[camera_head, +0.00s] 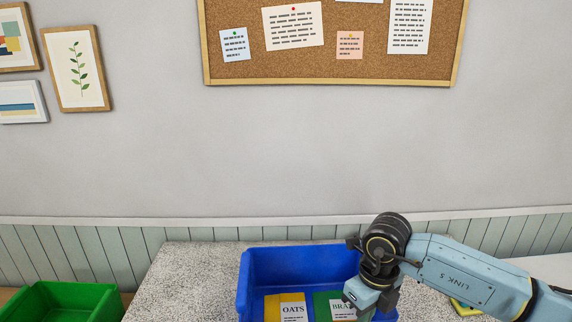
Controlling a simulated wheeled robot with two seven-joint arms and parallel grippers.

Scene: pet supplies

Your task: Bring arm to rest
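My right arm comes in from the right, and its gripper (364,296) points down over the right part of the blue bin (256,262). The fingertips are too small and partly hidden to tell whether they are open or shut. Inside the bin lie a yellow package labelled OATS (292,309) and a green package whose label reads "BRA" (338,309). The gripper covers the rest of that label, and I cannot tell whether it touches the package. My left gripper is not in view.
The bin stands on a speckled grey tabletop (185,285), clear to its left. A green bin (68,300) stands lower at the left. A yellow-edged item (464,308) shows partly beneath my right arm. The wall behind carries a corkboard (335,70) and framed pictures.

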